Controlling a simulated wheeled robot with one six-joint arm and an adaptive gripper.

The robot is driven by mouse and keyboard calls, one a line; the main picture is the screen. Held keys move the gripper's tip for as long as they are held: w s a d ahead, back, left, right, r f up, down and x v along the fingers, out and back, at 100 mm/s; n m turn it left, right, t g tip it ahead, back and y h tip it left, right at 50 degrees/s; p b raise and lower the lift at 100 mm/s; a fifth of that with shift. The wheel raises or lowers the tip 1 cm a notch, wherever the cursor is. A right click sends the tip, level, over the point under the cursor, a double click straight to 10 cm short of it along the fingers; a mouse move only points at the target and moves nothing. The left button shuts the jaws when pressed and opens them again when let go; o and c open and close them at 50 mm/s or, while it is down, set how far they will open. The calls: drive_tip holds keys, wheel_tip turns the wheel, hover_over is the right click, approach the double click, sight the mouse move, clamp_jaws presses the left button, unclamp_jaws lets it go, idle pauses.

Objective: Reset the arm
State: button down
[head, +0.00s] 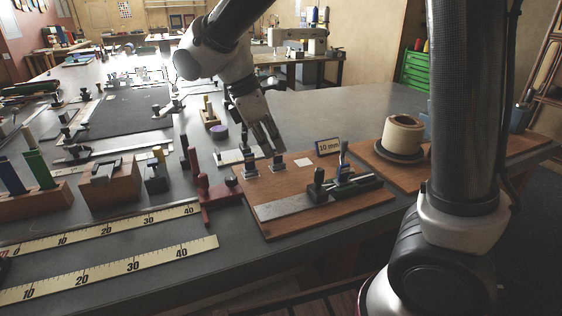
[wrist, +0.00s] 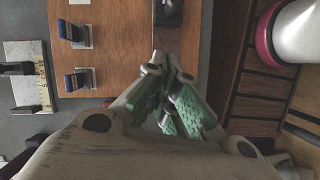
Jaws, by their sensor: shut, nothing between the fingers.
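My gripper (head: 272,148) hangs from my arm above the far edge of a wooden board (head: 285,222) in the head view. Its fingers point down and look closed together, with nothing held. In the wrist view the fingers of my gripper (wrist: 170,70) meet near the middle, with green pads on their inner sides. Below them lies the same wooden board (wrist: 115,40). I cannot tell the exact height of the fingertips above the board.
Rulers (head: 130,266) lie at the front left. A cream roll (head: 402,136) stands at right. A dark mat (head: 125,112) lies farther back.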

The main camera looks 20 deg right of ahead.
drive_tip(key=shift+a+r, duration=0.25)
drive_tip(key=shift+r, duration=0.45)
drive_tip(key=s+d+r+m+t+y, duration=0.2)
drive_tip(key=s+d+m, duration=0.5)
drive_tip(key=d, duration=0.4)
drive_tip(key=s+d+r+m+t+y, duration=0.2)
drive_tip(key=s+d+m+t, duration=0.1)
drive_tip(key=s+d+m, duration=0.5)
drive_tip(key=d+m, duration=0.1)
drive_tip(key=d, duration=0.2)
drive_tip(key=shift+s+d+r+m, duration=0.15)
drive_tip(key=shift+d+r+m, duration=0.1)
drive_tip(key=shift+d+m, duration=0.05)
